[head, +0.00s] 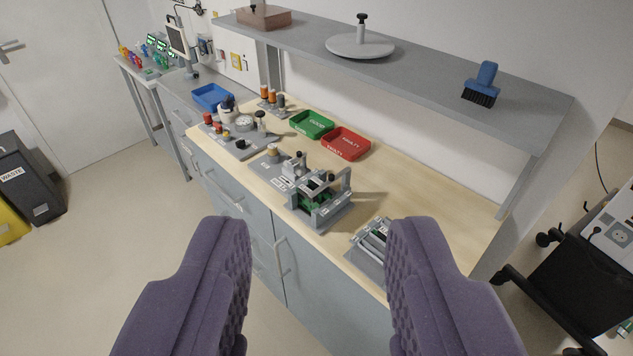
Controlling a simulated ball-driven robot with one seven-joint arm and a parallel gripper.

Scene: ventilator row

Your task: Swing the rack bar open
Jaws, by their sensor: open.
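A grey rack-like fixture (322,201) with green parts inside stands near the front edge of the workbench. A grey bar (334,186) with an upright end at its right runs across its top; I cannot tell for sure that this is the rack bar or whether it is latched. My gripper (318,228) is open and empty, its two purple padded fingers wide apart in the foreground. In the picture the fixture shows above the gap between the fingers, apart from both. The right finger partly hides a low grey tray-like holder (368,250) with rods.
The wooden bench top (430,200) is bare at the right. A green tray (312,124), a red tray (346,143) and a blue tray (211,97) stand farther back. A grey shelf (420,65) overhangs the bench.

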